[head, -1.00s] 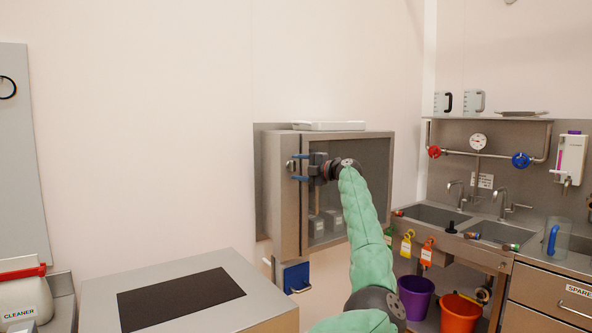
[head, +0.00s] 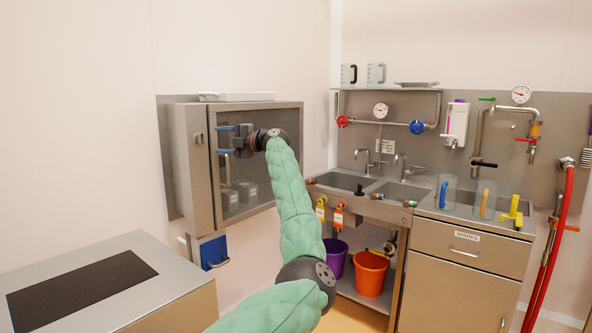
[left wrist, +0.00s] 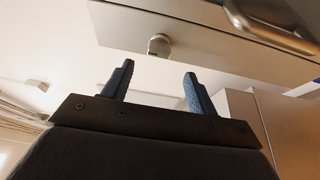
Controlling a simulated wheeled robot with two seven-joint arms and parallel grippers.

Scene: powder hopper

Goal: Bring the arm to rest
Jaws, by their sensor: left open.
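My left gripper (head: 222,140) is at the end of my green-sleeved arm, in front of the glass-fronted wall cabinet (head: 192,165). Its two blue fingers are apart with nothing between them. In the left wrist view the open fingers (left wrist: 153,85) point toward a pale metal surface with a round knob (left wrist: 159,45) and a bar handle (left wrist: 280,22). In the head view I cannot tell whether the fingers touch the cabinet. My right gripper is not in view.
A white tray (head: 235,97) lies on the cabinet. A steel unit with a dark panel (head: 190,290) stands at lower left. To the right are sinks (head: 402,192), a purple bucket (head: 335,257), an orange bucket (head: 371,273), jugs and a red hose (head: 556,235).

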